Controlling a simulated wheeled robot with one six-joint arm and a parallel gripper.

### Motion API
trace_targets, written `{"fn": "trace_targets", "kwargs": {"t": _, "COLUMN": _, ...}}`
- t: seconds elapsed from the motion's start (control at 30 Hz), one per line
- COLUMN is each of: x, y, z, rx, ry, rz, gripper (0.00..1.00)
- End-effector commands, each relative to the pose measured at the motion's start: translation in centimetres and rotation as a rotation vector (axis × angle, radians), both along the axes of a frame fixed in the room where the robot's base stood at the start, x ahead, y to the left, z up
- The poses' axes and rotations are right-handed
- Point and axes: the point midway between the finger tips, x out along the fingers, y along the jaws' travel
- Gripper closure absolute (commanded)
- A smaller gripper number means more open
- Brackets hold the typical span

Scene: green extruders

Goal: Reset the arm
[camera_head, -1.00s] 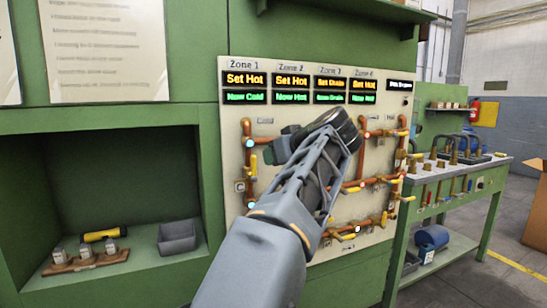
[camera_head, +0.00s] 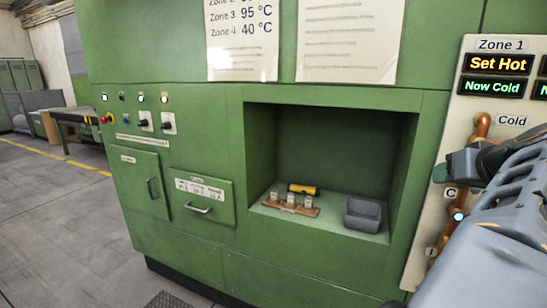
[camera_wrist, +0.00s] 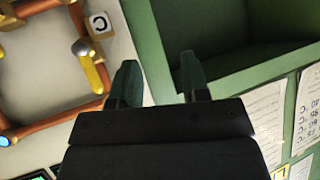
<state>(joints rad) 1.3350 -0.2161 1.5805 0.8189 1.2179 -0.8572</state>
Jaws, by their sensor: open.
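My gripper (camera_wrist: 160,78) is open and empty in the wrist view, with its two dark green fingers apart. Beyond the fingers are the edge of the pale valve panel (camera_wrist: 60,100) and the green machine with its recess (camera_wrist: 245,62). In the head view my arm enters at the right edge, in front of the valve panel (camera_head: 468,118), and hides part of it. The dark gripper end (camera_head: 452,168) is near the panel's left side there. Whether it touches the panel cannot be told.
The recess holds a grey bin (camera_head: 362,216), a yellow cylinder (camera_head: 303,190) and a wooden block with small jars (camera_head: 290,207). A drawer (camera_head: 203,197) and a door (camera_head: 138,182) are on the left front. Open floor (camera_head: 50,215) lies at left.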

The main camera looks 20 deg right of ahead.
Motion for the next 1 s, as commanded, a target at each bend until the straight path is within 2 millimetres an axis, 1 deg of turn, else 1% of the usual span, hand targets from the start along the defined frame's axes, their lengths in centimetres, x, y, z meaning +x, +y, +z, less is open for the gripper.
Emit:
{"fn": "trace_targets", "kwargs": {"t": 0.03, "x": 2.7, "y": 2.7, "z": 0.4, "rx": 0.051, "ry": 0.042, "rz": 0.053, "gripper": 0.58}}
{"fn": "trace_targets", "kwargs": {"t": 0.07, "x": 3.9, "y": 4.2, "z": -0.2, "rx": 0.082, "ry": 0.071, "rz": 0.073, "gripper": 0.58}}
{"fn": "trace_targets", "kwargs": {"t": 0.1, "x": 5.3, "y": 6.3, "z": -1.0, "rx": 0.117, "ry": 0.111, "rz": 0.102, "gripper": 0.58}}
{"fn": "trace_targets", "kwargs": {"t": 0.17, "x": 7.0, "y": 9.5, "z": -2.3, "rx": 0.158, "ry": 0.176, "rz": 0.142, "gripper": 0.58}}
{"fn": "trace_targets", "kwargs": {"t": 0.2, "x": 7.9, "y": 11.8, "z": -3.1, "rx": 0.177, "ry": 0.221, "rz": 0.169, "gripper": 0.58}}
{"fn": "trace_targets", "kwargs": {"t": 0.27, "x": 8.7, "y": 15.2, "z": -4.3, "rx": 0.197, "ry": 0.29, "rz": 0.212, "gripper": 0.58}}
{"fn": "trace_targets", "kwargs": {"t": 0.3, "x": 9.0, "y": 17.4, "z": -5.1, "rx": 0.202, "ry": 0.336, "rz": 0.239, "gripper": 0.58}}
{"fn": "trace_targets", "kwargs": {"t": 0.33, "x": 9.1, "y": 19.0, "z": -5.6, "rx": 0.201, "ry": 0.368, "rz": 0.259, "gripper": 0.58}}
{"fn": "trace_targets", "kwargs": {"t": 0.4, "x": 8.9, "y": 22.5, "z": -6.9, "rx": 0.192, "ry": 0.441, "rz": 0.304, "gripper": 0.58}}
{"fn": "trace_targets", "kwargs": {"t": 0.5, "x": 8.0, "y": 26.6, "z": -8.5, "rx": 0.158, "ry": 0.528, "rz": 0.364, "gripper": 0.58}}
{"fn": "trace_targets", "kwargs": {"t": 0.6, "x": 6.7, "y": 29.7, "z": -9.7, "rx": 0.114, "ry": 0.591, "rz": 0.416, "gripper": 0.58}}
{"fn": "trace_targets", "kwargs": {"t": 0.7, "x": 5.5, "y": 31.7, "z": -10.7, "rx": 0.073, "ry": 0.634, "rz": 0.457, "gripper": 0.58}}
{"fn": "trace_targets", "kwargs": {"t": 0.83, "x": 4.3, "y": 33.2, "z": -11.6, "rx": 0.033, "ry": 0.665, "rz": 0.492, "gripper": 0.58}}
{"fn": "trace_targets", "kwargs": {"t": 1.0, "x": 3.7, "y": 33.8, "z": -12.2, "rx": 0.012, "ry": 0.677, "rz": 0.508, "gripper": 0.58}}
